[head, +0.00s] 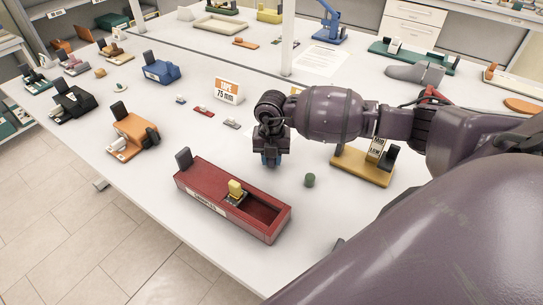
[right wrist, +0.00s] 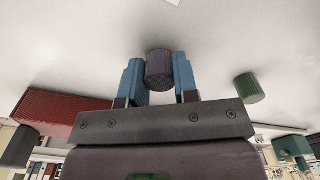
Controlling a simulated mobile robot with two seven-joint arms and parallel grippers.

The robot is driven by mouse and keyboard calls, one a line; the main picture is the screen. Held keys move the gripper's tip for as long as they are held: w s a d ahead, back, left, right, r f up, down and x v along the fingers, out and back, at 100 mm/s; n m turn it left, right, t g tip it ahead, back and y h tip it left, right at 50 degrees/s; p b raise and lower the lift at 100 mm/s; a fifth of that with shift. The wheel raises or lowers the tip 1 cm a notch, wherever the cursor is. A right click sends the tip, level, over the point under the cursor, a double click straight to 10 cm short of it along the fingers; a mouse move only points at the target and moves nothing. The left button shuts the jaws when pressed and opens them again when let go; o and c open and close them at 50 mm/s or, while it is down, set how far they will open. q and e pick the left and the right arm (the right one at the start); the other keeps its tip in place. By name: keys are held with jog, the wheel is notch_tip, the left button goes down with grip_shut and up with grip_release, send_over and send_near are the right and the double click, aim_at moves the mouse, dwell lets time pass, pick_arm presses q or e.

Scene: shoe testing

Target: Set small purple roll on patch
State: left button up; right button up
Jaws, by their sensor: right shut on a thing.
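The small purple roll (right wrist: 159,70) is a short dark purple cylinder between the blue fingertips of my right gripper (right wrist: 160,82). The gripper is shut on it. In the head view my right gripper (head: 271,158) points down over the white table, behind the red tray; the roll is hidden there by the gripper. I cannot tell how far the roll is above the table. I cannot make out a patch for certain; a white edge shows at the top of the right wrist view. My left gripper is not in view.
A green roll (head: 309,180) stands right of the gripper. A long red tray (head: 190,180) with a yellow-topped slider is in front. A yellow-based fixture (head: 362,170) stands at right, and a 75 mm sign (head: 228,91) behind. Bare table (head: 215,140) lies left of the gripper.

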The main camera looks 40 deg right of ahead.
jog(key=shift+f, duration=0.35)
jog(key=o, duration=1)
jog(key=shift+r, duration=0.1)
notch_tip(320, 180, up, 11)
jog(key=shift+f, duration=0.1)
jog(key=shift+f, duration=0.1)
